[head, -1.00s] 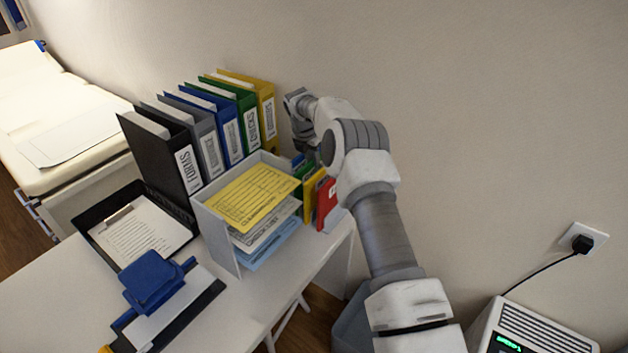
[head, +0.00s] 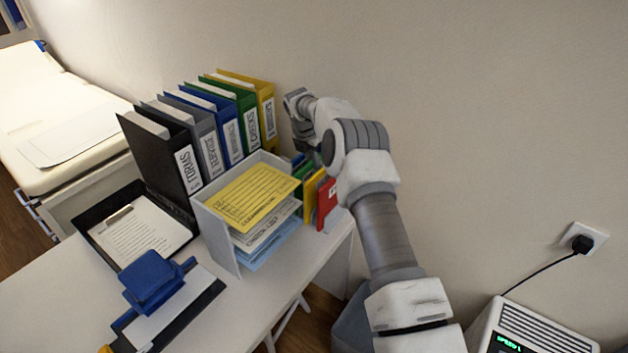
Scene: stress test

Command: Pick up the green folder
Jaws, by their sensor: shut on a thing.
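The green folder (head: 306,177) stands upright in a short row of folders beside the paper tray, at the table's back right. Only a narrow strip of it shows between the tray, a yellow folder (head: 312,194) and my arm. My gripper (head: 304,152) points down over the row, at the back end of the green folder, and is shut on it. Its fingertips are mostly hidden behind my arm and the folders. A red folder (head: 326,196) stands in front of the yellow one, and a bit of blue shows behind the green one.
A grey paper tray (head: 215,228) with yellow, white and blue sheets stands close left of the row. Tall binders, including a green binder (head: 247,108), stand behind it. A black tray (head: 92,216) and a blue-and-black hole punch (head: 153,283) lie at left. The wall is close behind.

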